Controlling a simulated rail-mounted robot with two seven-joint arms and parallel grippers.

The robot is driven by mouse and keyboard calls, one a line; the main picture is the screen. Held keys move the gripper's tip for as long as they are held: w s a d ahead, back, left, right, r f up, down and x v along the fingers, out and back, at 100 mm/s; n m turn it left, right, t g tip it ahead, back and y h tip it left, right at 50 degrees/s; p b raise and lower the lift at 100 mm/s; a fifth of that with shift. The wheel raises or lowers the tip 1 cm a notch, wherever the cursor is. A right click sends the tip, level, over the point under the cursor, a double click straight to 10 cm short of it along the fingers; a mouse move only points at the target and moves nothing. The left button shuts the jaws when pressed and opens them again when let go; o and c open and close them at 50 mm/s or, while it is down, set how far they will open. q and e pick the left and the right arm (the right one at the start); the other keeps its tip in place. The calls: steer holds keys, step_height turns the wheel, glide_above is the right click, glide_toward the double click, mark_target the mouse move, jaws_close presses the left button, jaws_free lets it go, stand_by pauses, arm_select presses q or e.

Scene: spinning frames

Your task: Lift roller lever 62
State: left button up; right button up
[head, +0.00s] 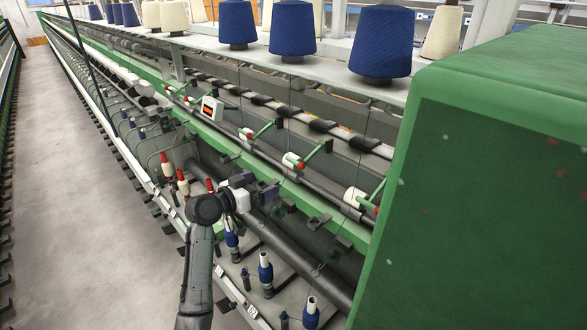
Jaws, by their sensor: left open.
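Several green roller levers with red tips and white rollers stand along the frame's upper rail. The nearest lever (378,192) is beside the green end cabinet. A second lever (314,155) is farther along, and a third (264,130) is beyond it. No number is readable on the levers. A small plate (252,311) on the lower front rail appears to read 62. My left gripper (272,191) is open and empty, in front of the frame, below and left of the second lever. It looks apart from the levers. My right gripper is out of view.
A large green cabinet (470,200) closes off the right side. Blue bobbins (265,268) and red-tipped ones stand upright on the lower rail near my arm. Big yarn cones (380,42) stand on the top shelf. The grey aisle floor (85,190) on the left is clear.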

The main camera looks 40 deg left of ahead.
mark_target(294, 160)
arm_select(q)
steer(key=shift+m+t, duration=0.6)
steer(key=w+p, duration=0.1)
steer(key=w, duration=0.3)
steer(key=w+p, duration=0.1)
steer(key=w, duration=0.3)
steer(key=w+p, duration=0.1)
steer(key=w, duration=0.3)
steer(key=shift+d+r, duration=0.35)
steer(key=shift+r, duration=0.05)
steer(key=shift+w+d, duration=0.15)
steer(key=shift+w, duration=0.85)
